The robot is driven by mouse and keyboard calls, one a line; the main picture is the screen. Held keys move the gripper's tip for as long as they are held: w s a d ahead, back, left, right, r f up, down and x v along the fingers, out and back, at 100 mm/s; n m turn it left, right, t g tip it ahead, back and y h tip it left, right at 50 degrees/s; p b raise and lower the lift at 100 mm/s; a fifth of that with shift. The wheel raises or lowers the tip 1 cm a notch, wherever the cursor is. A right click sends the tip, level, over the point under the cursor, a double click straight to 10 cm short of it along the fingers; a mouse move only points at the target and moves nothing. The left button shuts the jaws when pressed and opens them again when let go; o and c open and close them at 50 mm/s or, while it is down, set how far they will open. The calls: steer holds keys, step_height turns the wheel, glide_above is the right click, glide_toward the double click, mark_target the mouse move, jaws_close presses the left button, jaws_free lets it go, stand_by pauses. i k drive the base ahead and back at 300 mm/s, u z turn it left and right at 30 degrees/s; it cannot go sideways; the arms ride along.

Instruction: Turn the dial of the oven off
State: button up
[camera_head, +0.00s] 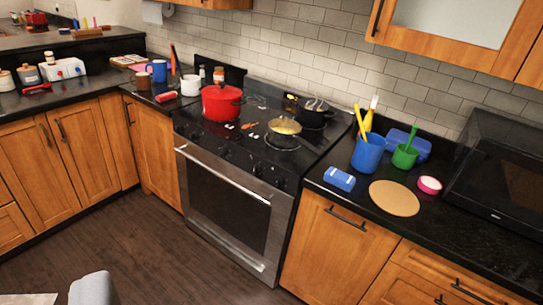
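The oven (225,198) stands in the middle of the counter run, with a steel front, a dark window and a long handle. Its door is shut. Small dark dials (251,170) sit in a row on the dark front strip above the handle. They are too small and dark for me to tell which way any of them points. I see no gripper fingers in this view, and nothing touches the dials. A grey rounded shape (95,289) shows at the bottom left edge; I cannot tell what it is.
A red pot (221,102) and several pans stand on the black cooktop. A blue cup (368,153) with utensils, a round board (394,198) and a microwave (500,170) are on the right counter. The wooden floor (110,238) before the oven looks clear.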

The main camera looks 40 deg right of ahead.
mark_target(223, 152)
steer(key=u, duration=0.1)
steer(key=i, duration=1.95)
steer(key=z, duration=0.5)
